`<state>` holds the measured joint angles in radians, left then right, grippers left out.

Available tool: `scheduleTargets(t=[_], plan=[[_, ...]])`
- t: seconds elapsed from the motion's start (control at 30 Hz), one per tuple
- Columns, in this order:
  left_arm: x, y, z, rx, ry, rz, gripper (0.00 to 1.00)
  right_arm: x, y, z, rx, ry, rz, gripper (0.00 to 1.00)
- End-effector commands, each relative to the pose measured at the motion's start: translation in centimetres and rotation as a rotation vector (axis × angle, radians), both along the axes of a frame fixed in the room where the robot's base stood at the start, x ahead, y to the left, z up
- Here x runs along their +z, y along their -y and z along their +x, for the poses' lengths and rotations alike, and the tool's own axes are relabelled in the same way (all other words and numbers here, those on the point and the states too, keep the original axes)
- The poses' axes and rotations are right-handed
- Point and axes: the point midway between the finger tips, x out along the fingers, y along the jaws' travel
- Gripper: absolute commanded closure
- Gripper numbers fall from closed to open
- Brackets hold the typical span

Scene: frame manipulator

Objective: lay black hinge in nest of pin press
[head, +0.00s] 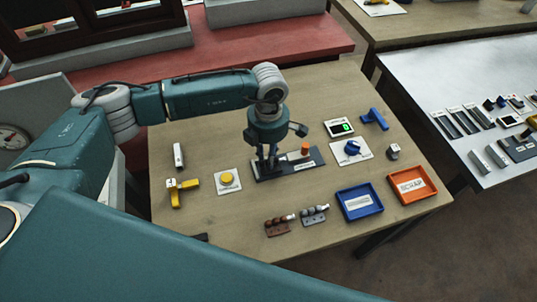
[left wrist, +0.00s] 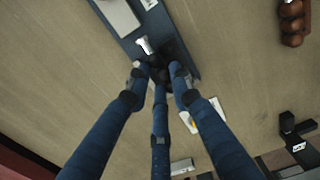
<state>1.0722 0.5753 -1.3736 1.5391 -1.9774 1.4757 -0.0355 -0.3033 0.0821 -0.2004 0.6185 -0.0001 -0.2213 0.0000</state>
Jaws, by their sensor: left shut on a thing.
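My left gripper (head: 267,163) points down over the left part of the pin press (head: 310,168), a dark flat base with an orange knob (head: 305,149). In the left wrist view its fingers (left wrist: 160,76) are closed together around a small black piece, which looks like the black hinge (left wrist: 172,52). The fingers hide much of the hinge. It overlaps the dark base beside a small silver part (left wrist: 145,45). I cannot tell whether it touches the base or sits in the nest. My right gripper is not in view.
A yellow button panel (head: 228,181) and a yellow-black part (head: 178,193) stand to the left. Brown (head: 277,227) and grey (head: 313,215) racks, a blue tray (head: 345,214) and an orange scrap tray (head: 405,198) lie nearer. A blue-knobbed panel (head: 351,151) is on the right.

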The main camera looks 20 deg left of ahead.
Motion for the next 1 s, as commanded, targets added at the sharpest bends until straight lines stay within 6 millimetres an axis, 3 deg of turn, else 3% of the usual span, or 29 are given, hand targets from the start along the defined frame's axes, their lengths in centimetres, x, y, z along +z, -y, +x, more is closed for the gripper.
scheduleTargets(t=[0.1, 0.13, 0.23, 0.63, 1.0], plan=[[0.1, 0.0, 0.0, 0.0, 0.0, 0.0, 1.0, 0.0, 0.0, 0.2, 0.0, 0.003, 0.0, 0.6], [0.1, 0.0, 0.0, 0.0, 0.0, 0.0, 0.75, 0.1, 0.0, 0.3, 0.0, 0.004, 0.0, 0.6], [0.1, 0.0, 0.0, 0.0, 0.0, 0.0, 0.57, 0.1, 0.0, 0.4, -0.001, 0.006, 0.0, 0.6], [0.9, 0.0, 0.1, 0.0, 0.001, 0.0, 0.57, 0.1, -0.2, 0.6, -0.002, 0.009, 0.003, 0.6], [8.2, 0.0, 0.2, 0.0, 0.004, 0.0, 0.57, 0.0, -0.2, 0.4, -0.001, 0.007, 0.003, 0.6]])
